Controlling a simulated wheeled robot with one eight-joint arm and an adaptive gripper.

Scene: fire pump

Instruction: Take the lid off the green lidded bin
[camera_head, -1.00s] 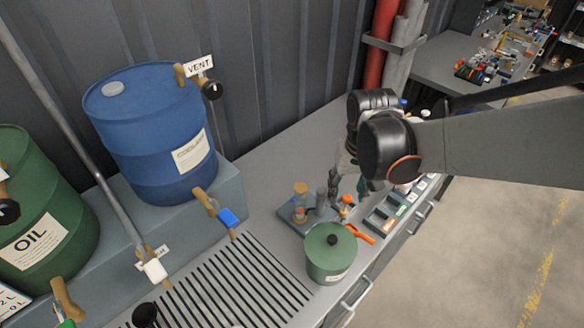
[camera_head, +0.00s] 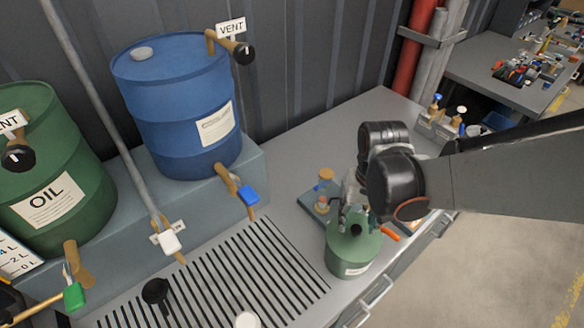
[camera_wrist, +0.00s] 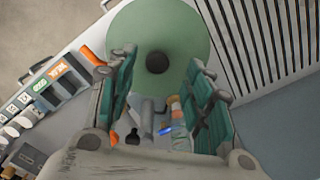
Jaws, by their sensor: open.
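The green lidded bin (camera_head: 349,264) stands on the grey bench beside the slotted grate. Its round green lid (camera_head: 372,243) is on it, with a black knob (camera_head: 357,229) in the middle. In the wrist view the lid (camera_wrist: 190,25) fills the top centre and its knob (camera_wrist: 158,62) lies just beyond the fingertips, between their lines. My gripper (camera_wrist: 160,72) is open and empty, with one finger to each side of the knob line. In the head view my gripper hangs over the bin and covers part of the lid.
A small tray (camera_head: 309,197) with bottle-like items stands behind the bin. An orange-handled tool (camera_head: 390,235) lies at its right. The slotted grate (camera_head: 225,285) is at its left. A blue drum (camera_head: 180,110) and a green oil drum (camera_head: 45,170) stand further left.

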